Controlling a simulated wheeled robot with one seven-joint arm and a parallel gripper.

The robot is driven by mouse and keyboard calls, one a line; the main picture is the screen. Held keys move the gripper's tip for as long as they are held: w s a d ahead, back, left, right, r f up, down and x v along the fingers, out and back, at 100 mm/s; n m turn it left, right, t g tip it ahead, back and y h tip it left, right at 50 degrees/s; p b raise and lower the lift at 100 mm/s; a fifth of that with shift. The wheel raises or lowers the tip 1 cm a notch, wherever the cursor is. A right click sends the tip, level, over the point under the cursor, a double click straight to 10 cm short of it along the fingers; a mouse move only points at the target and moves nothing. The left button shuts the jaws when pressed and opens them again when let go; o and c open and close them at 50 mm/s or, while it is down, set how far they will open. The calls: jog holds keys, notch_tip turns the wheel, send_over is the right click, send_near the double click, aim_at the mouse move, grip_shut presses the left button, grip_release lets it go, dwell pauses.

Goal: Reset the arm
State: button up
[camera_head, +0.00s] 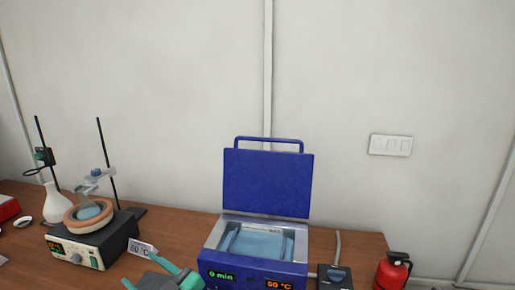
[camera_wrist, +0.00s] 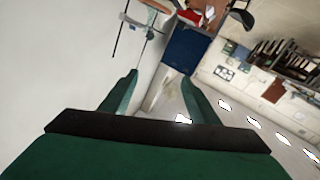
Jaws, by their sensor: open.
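My gripper (camera_wrist: 163,84) shows in the wrist view with its two green fingers spread apart and nothing between them. In the head view, part of my gripper (camera_head: 174,268) shows as teal pieces at the bottom edge, left of the blue device. The blue device (camera_head: 254,277) stands on the table with its lid (camera_head: 267,183) raised.
A hotplate (camera_head: 88,248) with a round bath and stand is at left, beside a white flask (camera_head: 55,203). A red extinguisher (camera_head: 393,271) is at right. The wall above is mostly bare.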

jog(key=s+d+f+m+t+h, duration=0.4)
jog(key=s+d+f+m+h, duration=0.2)
jog(key=d+f+m, duration=0.3)
jog(key=s+d+f+m+t+h, duration=0.3)
jog(key=s+d+f+m+h, duration=0.35)
jog(key=f, duration=0.45)
jog(key=s+d+f, duration=0.1)
jog(key=s+d, duration=0.3)
jog(key=s, duration=0.4)
jog(key=s+d+f+g+h, duration=0.1)
jog(key=s+d, duration=0.3)
jog(key=s, duration=0.4)
jog(key=s+d+f+n+h, duration=0.1)
jog(key=s+d, duration=0.3)
jog(key=s, duration=0.4)
jog(key=shift+s+d+f, duration=0.15)
jog(key=shift+s+f, duration=0.2)
jog(key=shift+f, duration=0.3)
jog(key=shift+h, duration=0.25)
